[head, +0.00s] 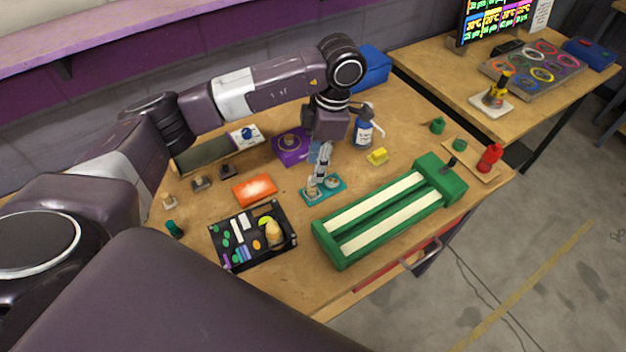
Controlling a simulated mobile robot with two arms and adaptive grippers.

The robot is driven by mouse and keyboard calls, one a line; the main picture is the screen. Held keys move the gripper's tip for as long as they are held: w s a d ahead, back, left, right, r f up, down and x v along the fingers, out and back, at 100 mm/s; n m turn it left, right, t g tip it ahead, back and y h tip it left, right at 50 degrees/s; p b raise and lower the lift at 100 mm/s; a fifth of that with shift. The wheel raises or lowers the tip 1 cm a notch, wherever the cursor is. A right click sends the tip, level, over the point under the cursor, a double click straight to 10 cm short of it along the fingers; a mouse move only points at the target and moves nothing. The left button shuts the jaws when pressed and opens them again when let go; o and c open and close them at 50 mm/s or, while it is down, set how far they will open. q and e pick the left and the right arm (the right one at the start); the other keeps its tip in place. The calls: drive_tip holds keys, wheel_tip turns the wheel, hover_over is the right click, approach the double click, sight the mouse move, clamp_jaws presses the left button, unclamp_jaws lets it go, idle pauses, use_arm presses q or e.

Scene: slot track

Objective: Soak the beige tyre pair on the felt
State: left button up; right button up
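My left gripper (319,180) points down over a small teal plate (341,186) near the table's middle. Pale round pieces (332,181) sit on the plate beside the fingers; they may be the beige tyre pair, but they are too small to be sure. The fingers hide part of the plate, and I cannot tell whether they are shut on anything. A green tray (325,247) with two long cream strips (390,229) lies to the right of the plate; I cannot tell if the strips are felt. My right gripper is not in view.
A blue-labelled bottle (363,133), a purple block (287,153) and a yellow block (377,156) stand behind the plate. An orange block (255,190) and a black tray (224,259) of small parts lie left. A red bottle (489,158) stands far right.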

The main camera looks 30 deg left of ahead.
use_arm(q)
drive_tip(key=r, duration=0.3)
drive_tip(key=r+b, duration=0.1)
drive_tip(key=r, duration=0.1)
drive_tip(key=shift+w+d+r, duration=0.1)
drive_tip(key=shift+w+d, duration=0.1)
drive_tip(key=shift+d, duration=0.15)
